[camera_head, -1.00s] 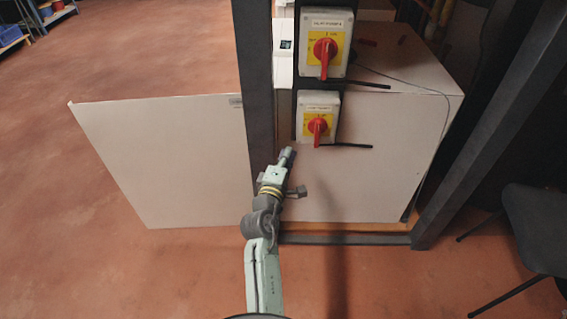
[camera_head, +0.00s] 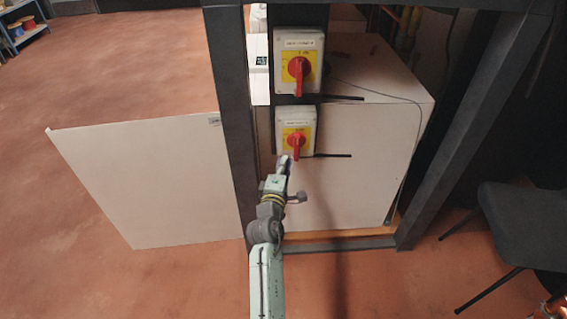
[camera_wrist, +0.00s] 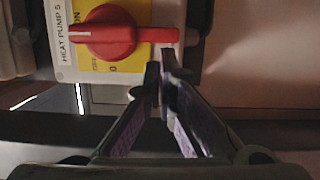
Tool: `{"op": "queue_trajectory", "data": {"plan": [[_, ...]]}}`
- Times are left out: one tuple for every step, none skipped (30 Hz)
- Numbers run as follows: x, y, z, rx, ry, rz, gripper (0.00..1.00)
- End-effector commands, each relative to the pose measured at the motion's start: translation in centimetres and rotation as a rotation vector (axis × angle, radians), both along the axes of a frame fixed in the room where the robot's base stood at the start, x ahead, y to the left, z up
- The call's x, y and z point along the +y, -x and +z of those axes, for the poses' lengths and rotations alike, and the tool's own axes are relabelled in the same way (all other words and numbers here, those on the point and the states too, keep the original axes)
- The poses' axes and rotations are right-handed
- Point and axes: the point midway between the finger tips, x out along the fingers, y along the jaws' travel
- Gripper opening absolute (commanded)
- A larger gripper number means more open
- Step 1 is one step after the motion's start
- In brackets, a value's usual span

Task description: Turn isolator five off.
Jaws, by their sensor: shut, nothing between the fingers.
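The isolator labelled "HEAT PUMP 5" (camera_wrist: 62,50) fills the top left of the wrist view. It has a yellow plate and a red handle (camera_wrist: 110,35). The handle's white line points to the ON side, at the label; the OFF mark is on the side facing my gripper. In the head view the lower isolator (camera_head: 310,118) has its red handle (camera_head: 296,141) upright. My gripper (camera_wrist: 163,75) is shut and empty, its fingertips beside the free end of the handle. In the head view my gripper (camera_head: 286,160) is at the isolator's lower left edge; contact is unclear.
A second isolator (camera_head: 300,45) with a red handle is directly above. Dark frame posts stand left (camera_head: 233,100) and right (camera_head: 468,120). Black rods (camera_head: 335,155) stick out right of the isolators. A white panel (camera_head: 140,185) is at left, a dark chair (camera_head: 515,225) at right.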

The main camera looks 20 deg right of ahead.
Motion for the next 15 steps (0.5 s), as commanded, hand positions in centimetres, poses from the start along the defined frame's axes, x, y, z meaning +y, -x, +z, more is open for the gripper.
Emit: {"op": "queue_trajectory", "data": {"plan": [[-0.03, 0.02, -0.07, 0.003, 0.007, 0.000, 0.00], [-0.04, 0.02, -0.08, 0.003, 0.010, 0.000, 0.00], [-0.05, 0.02, -0.09, 0.004, 0.013, 0.000, 0.00], [-0.07, 0.03, -0.10, 0.005, 0.015, 0.000, 0.00], [-0.08, 0.03, -0.12, 0.006, 0.018, 0.000, 0.00], [-0.10, 0.03, -0.15, 0.008, 0.023, 0.000, 0.00], [-0.12, 0.04, -0.16, 0.009, 0.026, 0.000, 0.00], [-0.13, 0.04, -0.18, 0.010, 0.029, 0.000, 0.00], [-0.16, 0.06, -0.20, 0.011, 0.034, 0.000, 0.00], [-0.18, 0.06, -0.22, 0.013, 0.038, 0.000, 0.00], [-0.19, 0.06, -0.24, 0.014, 0.042, 0.000, 0.00], [-0.22, 0.07, -0.26, 0.015, 0.047, 0.000, 0.00], [-0.24, 0.08, -0.28, 0.017, 0.051, 0.000, 0.00], [-0.26, 0.08, -0.29, 0.018, 0.054, 0.001, 0.00], [-0.30, 0.09, -0.31, 0.019, 0.061, 0.001, 0.00]]}}
